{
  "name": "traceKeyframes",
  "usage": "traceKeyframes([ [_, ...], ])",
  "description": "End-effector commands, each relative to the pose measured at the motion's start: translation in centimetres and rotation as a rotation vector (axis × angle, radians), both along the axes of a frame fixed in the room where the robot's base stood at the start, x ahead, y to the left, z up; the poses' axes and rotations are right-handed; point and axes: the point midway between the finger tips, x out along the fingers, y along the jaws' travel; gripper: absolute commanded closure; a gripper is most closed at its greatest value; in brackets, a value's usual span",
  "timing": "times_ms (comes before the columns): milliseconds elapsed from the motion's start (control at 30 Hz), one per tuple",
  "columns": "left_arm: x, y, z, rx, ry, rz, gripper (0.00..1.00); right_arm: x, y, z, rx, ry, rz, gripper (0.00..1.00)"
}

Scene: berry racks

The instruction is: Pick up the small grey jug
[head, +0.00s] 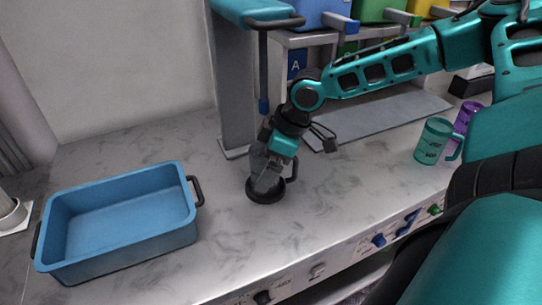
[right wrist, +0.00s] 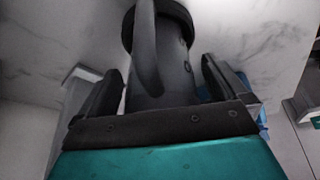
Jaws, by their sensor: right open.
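The small grey jug (head: 266,183) stands upright on the marble counter, with a dark base and a dark handle on its right side. My right gripper (head: 272,165) points down over the jug and partly hides it in the head view. In the right wrist view the jug (right wrist: 176,65) lies between the two spread fingers of the right gripper (right wrist: 160,88), its handle facing the camera. Gaps show between the fingers and the jug's sides, so the gripper is open around it. My left gripper is in neither view.
A blue tray (head: 178,232) stands on the counter at the left, its handle near the jug. A teal measuring jug (head: 434,141) and a purple one (head: 467,117) stand at the right. A grey rack post (head: 235,95) rises behind the jug. The counter before the jug is clear.

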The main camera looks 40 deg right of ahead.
Motion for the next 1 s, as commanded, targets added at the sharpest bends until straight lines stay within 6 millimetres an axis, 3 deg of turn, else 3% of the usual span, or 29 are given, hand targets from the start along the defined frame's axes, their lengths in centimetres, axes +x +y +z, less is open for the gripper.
traceKeyframes([
  [100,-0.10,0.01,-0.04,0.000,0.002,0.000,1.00,0.00,-0.01,0.03,0.000,0.000,0.000,0.00],
  [733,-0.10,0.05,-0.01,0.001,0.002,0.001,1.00,-0.02,-0.03,0.03,0.000,0.000,0.001,0.60],
  [1000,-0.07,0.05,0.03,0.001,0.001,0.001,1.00,0.00,-0.02,0.22,0.000,-0.002,0.001,0.61],
])
